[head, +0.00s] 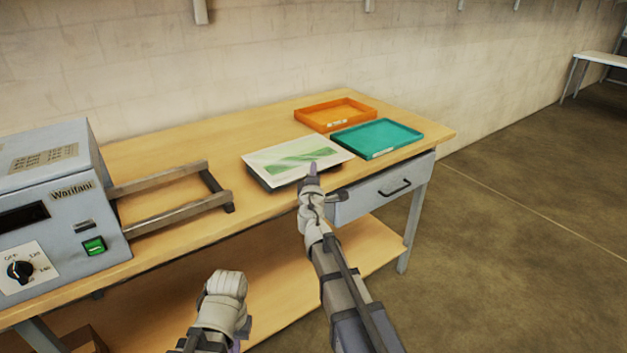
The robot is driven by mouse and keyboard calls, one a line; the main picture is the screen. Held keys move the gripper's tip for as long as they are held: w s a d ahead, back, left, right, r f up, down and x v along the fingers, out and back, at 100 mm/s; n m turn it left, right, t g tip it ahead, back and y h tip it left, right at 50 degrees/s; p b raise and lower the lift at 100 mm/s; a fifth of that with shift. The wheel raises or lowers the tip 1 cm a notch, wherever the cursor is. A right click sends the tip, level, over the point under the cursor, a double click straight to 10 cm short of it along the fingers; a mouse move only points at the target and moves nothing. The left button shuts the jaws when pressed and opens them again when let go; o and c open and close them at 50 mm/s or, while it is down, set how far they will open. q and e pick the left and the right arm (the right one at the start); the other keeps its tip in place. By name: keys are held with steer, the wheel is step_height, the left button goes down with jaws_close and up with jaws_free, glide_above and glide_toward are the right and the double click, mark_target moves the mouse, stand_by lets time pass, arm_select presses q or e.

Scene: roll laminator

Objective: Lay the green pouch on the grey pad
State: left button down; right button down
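The green pouch (298,155), a pale sheet with a green picture, lies flat over the dark grey pad (263,181) near the table's front edge. It covers most of the pad, whose dark edge shows below it. I cannot tell whether the pouch touches the pad. My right gripper (312,170) is at the pouch's front edge, with a fingertip overlapping it. Its lower side is hidden, so its grip is unclear. My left gripper (238,335) is low in front of the table, away from the pouch, with its fingers mostly hidden.
A grey laminator (60,205) stands at left, its metal rails (180,215) reaching right towards the pad. An orange tray (335,113) and a teal tray (378,138) sit behind and right of the pouch. The wooden table (200,140) is clear along the back.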

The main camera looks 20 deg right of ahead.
arm_select(q)
steer(key=shift+f, duration=0.4)
arm_select(e)
steer(key=shift+f, duration=0.4)
steer(key=shift+f, duration=0.15)
steer(key=c, duration=1.1)
jaws_free()
arm_select(q)
steer(key=shift+f, duration=0.1)
arm_select(e)
steer(key=shift+s+r, duration=0.15)
steer(key=shift+r, duration=0.05)
steer(key=v, duration=1.1)
steer(key=shift+s+a, duration=0.15)
steer(key=shift+s, duration=0.2)
